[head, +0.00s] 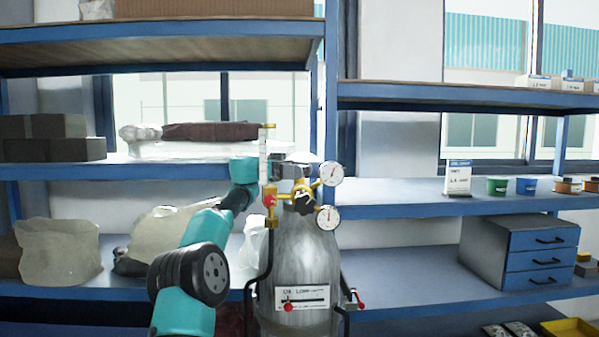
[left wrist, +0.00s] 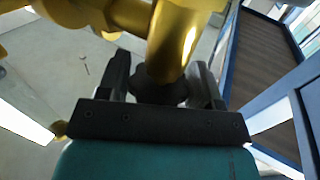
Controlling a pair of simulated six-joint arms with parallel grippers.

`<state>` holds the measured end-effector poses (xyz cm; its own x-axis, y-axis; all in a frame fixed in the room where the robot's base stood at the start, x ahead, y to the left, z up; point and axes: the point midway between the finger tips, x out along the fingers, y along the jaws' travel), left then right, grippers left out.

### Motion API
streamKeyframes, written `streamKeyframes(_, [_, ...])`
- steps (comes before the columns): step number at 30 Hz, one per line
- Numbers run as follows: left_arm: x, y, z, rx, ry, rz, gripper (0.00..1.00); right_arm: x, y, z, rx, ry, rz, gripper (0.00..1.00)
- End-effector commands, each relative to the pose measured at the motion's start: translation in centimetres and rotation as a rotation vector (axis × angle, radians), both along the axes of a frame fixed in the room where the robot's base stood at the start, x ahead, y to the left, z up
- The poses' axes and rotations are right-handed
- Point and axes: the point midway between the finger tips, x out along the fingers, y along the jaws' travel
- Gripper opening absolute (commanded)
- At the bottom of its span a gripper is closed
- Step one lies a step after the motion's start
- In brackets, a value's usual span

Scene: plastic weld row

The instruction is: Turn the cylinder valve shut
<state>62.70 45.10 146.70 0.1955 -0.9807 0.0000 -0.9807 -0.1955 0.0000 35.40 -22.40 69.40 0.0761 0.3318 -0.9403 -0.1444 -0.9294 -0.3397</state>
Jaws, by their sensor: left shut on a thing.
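The grey gas cylinder (head: 300,260) stands upright, with a white label on its front. A brass valve and regulator (head: 298,192) with two round gauges, a black knob and a red-based flow tube sit at its top. My left gripper (head: 290,170) is at the top of the valve, partly hidden behind the fittings. In the left wrist view, the fingers of my left gripper (left wrist: 161,85) are shut on the dark valve handwheel (left wrist: 160,93), below the brass valve body (left wrist: 178,40). My right gripper is in neither view.
Blue shelving (head: 420,190) stands behind the cylinder with bags, boxes and small cups. A grey drawer cabinet (head: 520,255) is at right. A black hose runs down the cylinder's left side, and a red-tipped fitting (head: 357,299) is at its lower right.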

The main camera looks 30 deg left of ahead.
Motion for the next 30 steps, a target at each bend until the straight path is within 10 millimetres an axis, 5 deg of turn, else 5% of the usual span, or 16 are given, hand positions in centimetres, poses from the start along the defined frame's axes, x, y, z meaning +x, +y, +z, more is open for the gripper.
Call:
streamKeyframes(1, [-0.02, 0.0, 0.0, 0.0, 0.0, -0.001, 0.36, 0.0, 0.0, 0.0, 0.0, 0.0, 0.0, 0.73])
streamKeyframes(2, [-0.02, 0.0, 0.0, 0.0, 0.0, -0.001, 0.6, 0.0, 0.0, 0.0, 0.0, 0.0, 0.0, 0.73])
streamKeyframes(9, [-0.01, 0.0, 0.01, 0.0, 0.0, 0.0, 0.83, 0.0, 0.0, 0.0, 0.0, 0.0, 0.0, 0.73])
streamKeyframes(30, [-0.11, -0.02, 0.09, 0.0, 0.001, 0.09, 0.84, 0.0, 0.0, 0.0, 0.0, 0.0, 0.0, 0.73])
